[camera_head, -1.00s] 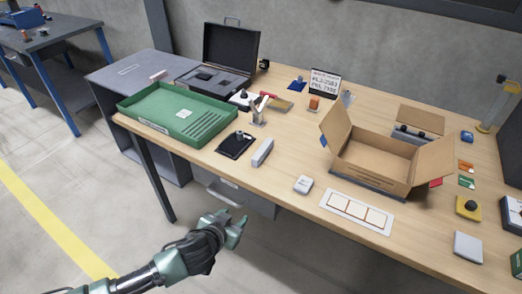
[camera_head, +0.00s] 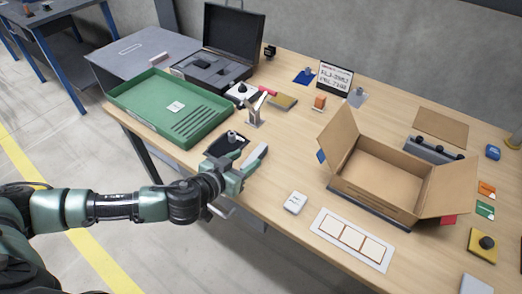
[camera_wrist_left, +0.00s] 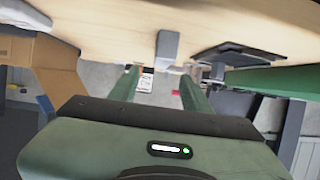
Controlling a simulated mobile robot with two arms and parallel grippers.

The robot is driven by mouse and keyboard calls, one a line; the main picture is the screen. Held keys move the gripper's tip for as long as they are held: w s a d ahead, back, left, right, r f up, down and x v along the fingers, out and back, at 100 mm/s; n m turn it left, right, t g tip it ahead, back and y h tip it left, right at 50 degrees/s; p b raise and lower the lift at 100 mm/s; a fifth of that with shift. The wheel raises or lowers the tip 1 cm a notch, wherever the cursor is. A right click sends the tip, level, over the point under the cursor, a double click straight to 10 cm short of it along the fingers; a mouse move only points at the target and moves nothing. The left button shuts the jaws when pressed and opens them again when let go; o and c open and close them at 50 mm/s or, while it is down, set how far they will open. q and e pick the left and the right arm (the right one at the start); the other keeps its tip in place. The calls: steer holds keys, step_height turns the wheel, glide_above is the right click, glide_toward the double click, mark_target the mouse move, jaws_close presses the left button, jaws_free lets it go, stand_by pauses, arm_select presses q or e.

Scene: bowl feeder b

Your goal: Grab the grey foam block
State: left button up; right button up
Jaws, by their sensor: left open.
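The grey foam block (camera_head: 257,154) is a long, narrow block lying on the table near its front edge, and its near end is partly hidden by my left gripper (camera_head: 236,176). The gripper is at the table's front edge, close to the block. In the left wrist view, the gripper's two green fingers (camera_wrist_left: 160,82) are apart with nothing between them. The block (camera_wrist_left: 167,48) shows just beyond their tips, roughly in line with the gap. I cannot tell whether a finger touches it. My right gripper is not in view.
A dark plate with a metal knob (camera_head: 228,144) lies just left of the block, with a green tray (camera_head: 150,112) beyond. A small metal stand (camera_head: 255,115) is behind. A white box (camera_head: 295,202) and an open cardboard box (camera_head: 375,195) are to the right.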

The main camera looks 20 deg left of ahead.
mark_target(250, 160)
arm_select(q)
steer(key=shift+x, duration=1.05)
steer(key=w+f, duration=0.1)
steer(key=w+f+p, duration=0.1)
steer(key=shift+w+d+f, duration=0.3)
steer(key=shift+w+d, duration=0.05)
steer(key=shift+w+f, duration=0.2)
steer(key=shift+w, duration=0.15)
steer(key=c, duration=1)
jaws_close()
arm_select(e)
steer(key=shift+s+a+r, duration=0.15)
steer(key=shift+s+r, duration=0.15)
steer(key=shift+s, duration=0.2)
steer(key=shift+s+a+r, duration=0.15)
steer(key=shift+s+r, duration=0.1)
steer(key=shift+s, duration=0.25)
